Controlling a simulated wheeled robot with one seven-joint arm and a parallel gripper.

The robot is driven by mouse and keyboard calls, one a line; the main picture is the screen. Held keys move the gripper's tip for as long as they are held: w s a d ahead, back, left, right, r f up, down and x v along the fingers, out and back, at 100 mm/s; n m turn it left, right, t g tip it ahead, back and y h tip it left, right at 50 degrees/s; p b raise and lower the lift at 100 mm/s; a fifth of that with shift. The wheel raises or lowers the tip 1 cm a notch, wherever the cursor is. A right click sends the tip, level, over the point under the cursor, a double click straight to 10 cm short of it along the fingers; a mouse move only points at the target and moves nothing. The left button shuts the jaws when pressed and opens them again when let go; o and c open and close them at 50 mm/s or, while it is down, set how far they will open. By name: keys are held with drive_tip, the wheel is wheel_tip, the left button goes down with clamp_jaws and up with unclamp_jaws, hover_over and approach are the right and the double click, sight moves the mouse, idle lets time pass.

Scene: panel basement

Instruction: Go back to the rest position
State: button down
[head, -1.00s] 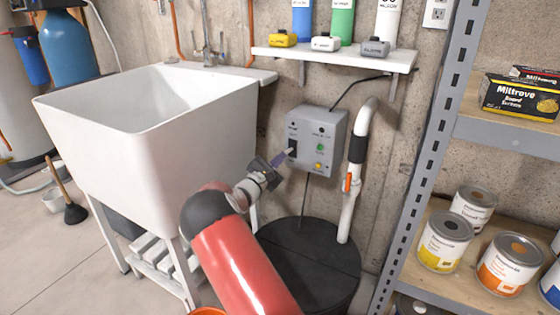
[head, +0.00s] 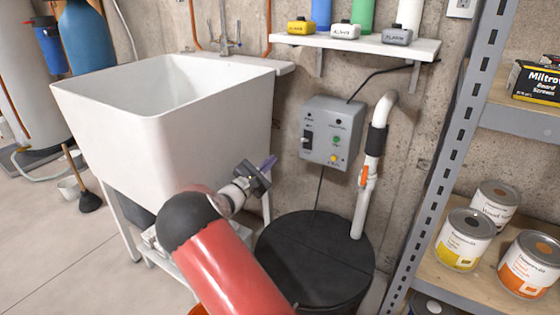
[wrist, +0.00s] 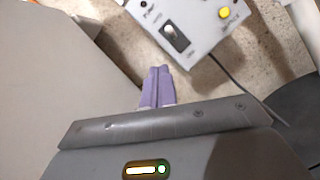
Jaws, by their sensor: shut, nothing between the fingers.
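My gripper (head: 268,163) is in the middle of the head view, on the end of my red arm, in front of the right side of the white sink. Its purple fingers (wrist: 157,87) are shut together and empty in the wrist view. The grey control box (head: 332,133) is on the concrete wall, to the right of the gripper and apart from it. The box's black switch and yellow button also show in the wrist view (wrist: 185,30).
A white utility sink (head: 170,130) stands close on the left. A black round lid (head: 315,255) with a white pipe (head: 365,190) is below the box. A metal shelf (head: 455,150) with paint cans stands right. A wall shelf (head: 345,45) holds bottles.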

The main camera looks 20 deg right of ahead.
drive_tip(key=shift+s+a+r, duration=0.15)
drive_tip(key=shift+s+a, duration=0.25)
drive_tip(key=shift+a, duration=0.3)
drive_tip(key=s+d+r+m+g+y, duration=0.1)
drive_tip(key=s+d+m+g+y, duration=0.3)
drive_tip(key=s, duration=0.5)
drive_tip(key=s+d+r+m+g+y, duration=0.15)
drive_tip(key=s+d+m+g, duration=0.35)
drive_tip(key=s, duration=0.5)
drive_tip(key=s+a+r+m+t+y, duration=0.1)
drive_tip(key=s+a+m+y, duration=0.3)
drive_tip(key=s, duration=0.7)
drive_tip(key=s+a+r+m+t+y, duration=0.1)
drive_tip(key=s+a+m+t+y, duration=0.2)
drive_tip(key=s+a+y, duration=0.5)
drive_tip(key=s+a+m, duration=0.1)
drive_tip(key=s+a, duration=0.3)
drive_tip(key=a, duration=0.1)
drive_tip(key=shift+r, duration=0.4)
drive_tip(key=shift+s+y, duration=0.1)
drive_tip(key=shift+y, duration=0.15)
